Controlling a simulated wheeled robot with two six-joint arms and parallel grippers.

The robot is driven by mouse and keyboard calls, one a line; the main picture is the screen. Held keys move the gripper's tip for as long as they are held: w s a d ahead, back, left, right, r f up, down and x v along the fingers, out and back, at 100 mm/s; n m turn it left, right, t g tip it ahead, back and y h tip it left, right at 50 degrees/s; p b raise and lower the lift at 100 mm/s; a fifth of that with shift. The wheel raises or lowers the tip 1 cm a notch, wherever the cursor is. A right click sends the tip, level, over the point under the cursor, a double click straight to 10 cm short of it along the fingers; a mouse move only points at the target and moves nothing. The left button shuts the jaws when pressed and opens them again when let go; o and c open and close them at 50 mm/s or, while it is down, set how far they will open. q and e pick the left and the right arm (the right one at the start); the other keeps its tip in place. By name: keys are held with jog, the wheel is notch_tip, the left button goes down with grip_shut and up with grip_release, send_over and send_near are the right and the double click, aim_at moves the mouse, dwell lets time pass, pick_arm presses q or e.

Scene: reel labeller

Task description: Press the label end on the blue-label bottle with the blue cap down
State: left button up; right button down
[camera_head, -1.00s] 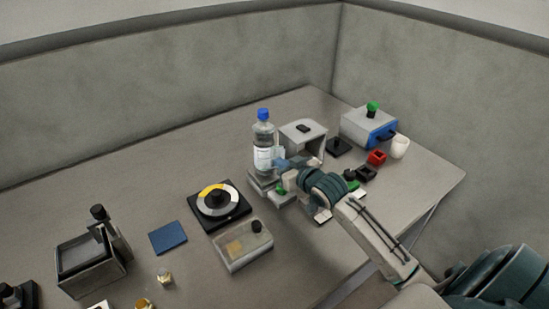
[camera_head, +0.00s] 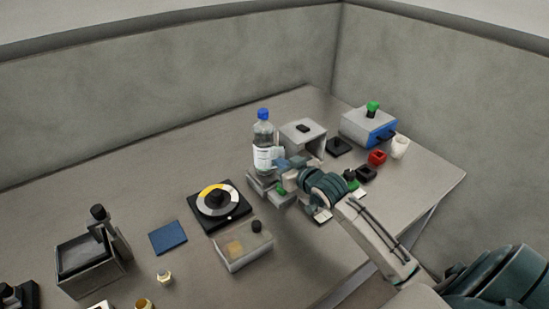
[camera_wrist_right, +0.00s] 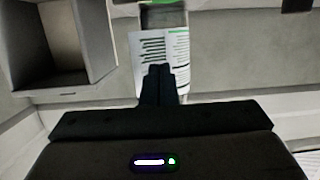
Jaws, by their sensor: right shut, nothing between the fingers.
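The bottle (camera_head: 263,140) with the blue cap (camera_head: 263,113) stands upright on the grey labeller base near the middle of the head view. It carries a pale label (camera_head: 263,158), and a pale flap shows at its right side. My right gripper (camera_head: 281,163) is beside the bottle's lower right, at label height. In the right wrist view its shut, empty fingertips (camera_wrist_right: 158,72) are in front of the printed white label (camera_wrist_right: 178,46). They cover part of it, and I cannot tell whether they touch it. My left gripper is not in view.
A grey open-fronted housing (camera_head: 303,136) stands just right of the bottle; it also shows in the right wrist view (camera_wrist_right: 60,45). A black turntable with a yellow and grey ring (camera_head: 220,201) and a clear-lidded box (camera_head: 243,246) lie to the left.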

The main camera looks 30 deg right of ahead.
jog(key=shift+r+x, duration=0.25)
jog(key=shift+x, duration=0.8)
dwell(1.0)
jog(key=shift+w+p, duration=0.4)
jog(key=shift+p, duration=0.75)
dwell(4.8)
